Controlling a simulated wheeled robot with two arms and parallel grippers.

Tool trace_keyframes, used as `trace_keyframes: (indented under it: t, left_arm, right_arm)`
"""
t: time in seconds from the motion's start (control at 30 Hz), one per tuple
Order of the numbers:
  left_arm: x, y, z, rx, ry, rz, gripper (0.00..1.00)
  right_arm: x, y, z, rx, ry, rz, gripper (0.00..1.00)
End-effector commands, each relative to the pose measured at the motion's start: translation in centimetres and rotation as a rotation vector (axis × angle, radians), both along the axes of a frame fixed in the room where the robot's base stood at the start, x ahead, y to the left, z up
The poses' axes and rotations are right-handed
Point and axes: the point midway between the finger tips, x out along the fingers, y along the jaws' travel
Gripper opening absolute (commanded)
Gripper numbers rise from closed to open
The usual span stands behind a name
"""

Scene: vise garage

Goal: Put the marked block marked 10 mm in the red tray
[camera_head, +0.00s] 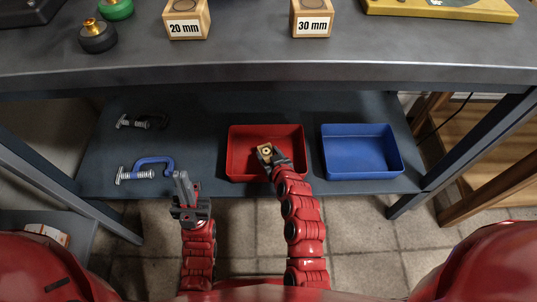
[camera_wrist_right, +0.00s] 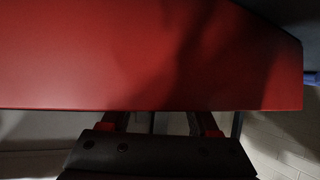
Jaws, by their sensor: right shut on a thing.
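The red tray (camera_head: 239,137) sits on the lower shelf, left of the blue tray. My right gripper (camera_head: 268,153) is over the inside of the red tray, shut on a small wooden block (camera_head: 264,149) with a round brass-coloured spot on top. No marking is readable on it, and I cannot tell whether it touches the tray floor. In the right wrist view a red surface (camera_wrist_right: 150,55) hides the fingertips and the block. My left gripper (camera_head: 182,186) is in front of the shelf's edge, apart from the trays; its finger gap is unclear.
A blue tray (camera_head: 361,151) stands right of the red one. Blue (camera_head: 154,162) and black (camera_head: 153,121) clamps lie left on the shelf. Blocks marked 20 mm (camera_head: 186,21) and 30 mm (camera_head: 311,18) stand on the bench top (camera_head: 250,62) above, which overhangs the shelf's back.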

Motion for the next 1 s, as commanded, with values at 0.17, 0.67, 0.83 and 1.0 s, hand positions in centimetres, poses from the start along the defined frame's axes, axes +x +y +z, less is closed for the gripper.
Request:
trace_keyframes:
  t: [0.17,0.67,0.83,1.0]
  left_arm:
    - [0.0,0.0,-0.1,0.001,-0.001,0.000,0.00]
    - [0.0,0.0,0.0,0.001,-0.001,0.000,0.00]
    - [0.1,0.0,0.6,-0.005,0.003,0.000,0.00]
    - [0.1,0.0,1.5,-0.010,0.007,-0.001,0.00]
  right_arm:
    - [0.0,0.0,-0.2,0.000,0.001,0.001,0.00]
    - [0.0,0.0,-0.1,0.000,0.001,0.001,0.92]
    - [-1.2,-0.4,0.8,0.000,0.003,0.000,0.92]
    - [-4.2,-1.4,2.6,-0.001,0.004,0.001,0.92]
